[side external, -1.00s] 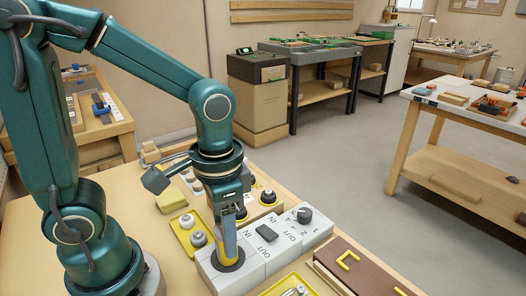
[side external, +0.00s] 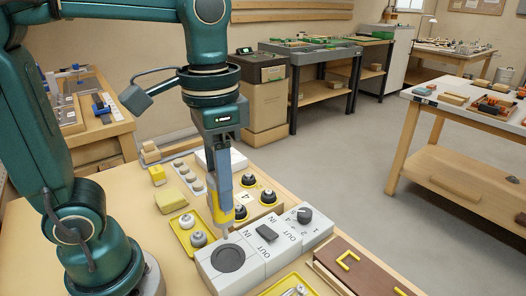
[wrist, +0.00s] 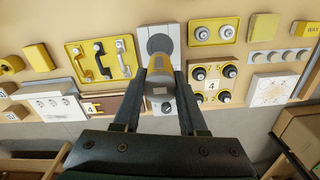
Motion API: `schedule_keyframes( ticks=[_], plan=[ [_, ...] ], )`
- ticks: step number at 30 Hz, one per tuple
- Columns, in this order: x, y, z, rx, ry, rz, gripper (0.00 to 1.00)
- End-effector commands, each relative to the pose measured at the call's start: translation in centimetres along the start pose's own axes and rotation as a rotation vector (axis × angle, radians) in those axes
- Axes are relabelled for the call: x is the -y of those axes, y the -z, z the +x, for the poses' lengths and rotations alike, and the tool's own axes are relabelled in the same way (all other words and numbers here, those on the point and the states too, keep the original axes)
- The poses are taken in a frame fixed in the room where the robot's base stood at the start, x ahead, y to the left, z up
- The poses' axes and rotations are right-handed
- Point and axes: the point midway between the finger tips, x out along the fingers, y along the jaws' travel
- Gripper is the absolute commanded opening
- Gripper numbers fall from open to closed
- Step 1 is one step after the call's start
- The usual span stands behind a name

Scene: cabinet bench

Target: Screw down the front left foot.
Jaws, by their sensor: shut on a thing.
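My gripper (side external: 222,192) points down and is shut on a yellow piece (side external: 222,214). In the wrist view the yellow piece (wrist: 159,64) sits between the two fingers of my gripper (wrist: 160,82). Its lower end is above the bench, behind the dark round pad (side external: 228,258) of the grey block. One foot (side external: 268,197) shows clearly in the side view. My gripper partly covers this board there. I cannot tell how far each foot is screwed in.
A yellow tray (side external: 183,238) with two round grey parts lies left of the gripper. The white IN/OUT block (side external: 288,240) with a black dial is to the right. Bare bench lies at the left.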

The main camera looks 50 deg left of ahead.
Motion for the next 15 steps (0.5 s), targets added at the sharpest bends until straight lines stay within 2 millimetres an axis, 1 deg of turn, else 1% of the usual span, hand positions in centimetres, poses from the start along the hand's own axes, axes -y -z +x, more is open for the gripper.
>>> schedule_keyframes(
  ticks=[7,8,9,10,11,15],
  plan=[
    [-0.01,0.01,-0.06,-0.001,0.0,0.0,0.0],
    [-0.01,0.01,-0.06,-0.001,0.0,0.0,0.3],
    [-0.01,0.01,-0.05,-0.001,0.0,0.0,0.15],
    [-0.01,0.01,-0.05,-0.001,0.0,0.0,0.03],
    [-0.01,0.01,-0.05,-0.001,0.0,0.0,0.0],
    [-0.02,-0.21,-0.06,-0.001,0.0,0.018,0.0]
  ],
)
